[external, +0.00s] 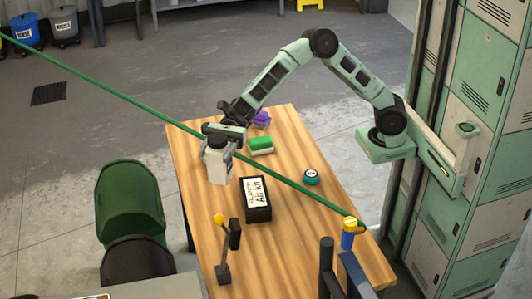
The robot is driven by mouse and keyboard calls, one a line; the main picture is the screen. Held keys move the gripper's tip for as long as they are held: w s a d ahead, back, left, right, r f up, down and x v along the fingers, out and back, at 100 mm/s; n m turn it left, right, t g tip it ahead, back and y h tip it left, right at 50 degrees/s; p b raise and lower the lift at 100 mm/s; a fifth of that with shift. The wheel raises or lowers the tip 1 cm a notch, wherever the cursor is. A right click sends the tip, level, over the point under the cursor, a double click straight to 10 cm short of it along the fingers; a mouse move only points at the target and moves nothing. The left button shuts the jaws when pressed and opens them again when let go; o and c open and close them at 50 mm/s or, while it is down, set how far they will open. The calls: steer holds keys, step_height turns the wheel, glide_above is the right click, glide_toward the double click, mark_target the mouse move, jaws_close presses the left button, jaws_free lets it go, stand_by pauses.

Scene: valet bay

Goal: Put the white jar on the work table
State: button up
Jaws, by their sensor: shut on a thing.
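The white jar (218,170) is held in my gripper (219,152), which is shut on it and points down. The jar looks upright, and the jaws cover its upper part. In the picture it overlaps the left side of the wooden work table (290,222). I cannot tell whether its bottom touches the tabletop or hangs above it.
A black Air kit box (256,200), a green-and-white block (261,145), a purple item (262,119) and a teal round item (311,177) are on the table. A yellow-knobbed lever (227,245) stands in front. A green hose (110,78) crosses the view. Lockers (481,150) stand right.

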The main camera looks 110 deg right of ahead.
steer(key=w+d+m+t+h+b, duration=0.15)
steer(key=d+m+t+h, duration=0.3)
steer(key=d, duration=1.45)
steer(key=w+d+m+t+h+b, duration=0.1)
steer(key=w+d+m+t+h, duration=0.3)
steer(key=d, duration=1.5)
steer(key=s+d+r+m+h, duration=0.1)
steer(key=s+d+h, duration=0.25)
steer(key=d, duration=0.45)
steer(key=s+d+r+m+h, duration=0.1)
steer(key=s+d+m+h, duration=0.2)
steer(key=d, duration=0.5)
step_height(320, 180, down, 22)
steer(key=s+n+b, duration=0.1)
steer(key=shift+a+r+b, duration=0.2)
steer(key=shift+r+b, duration=0.05)
steer(key=shift+b, duration=0.05)
steer(key=shift+s+n+g, duration=0.1)
steer(key=shift+n+g, duration=0.15)
steer(key=shift+f, duration=0.15)
steer(key=o, duration=1.3)
steer(key=shift+o, duration=0.2)
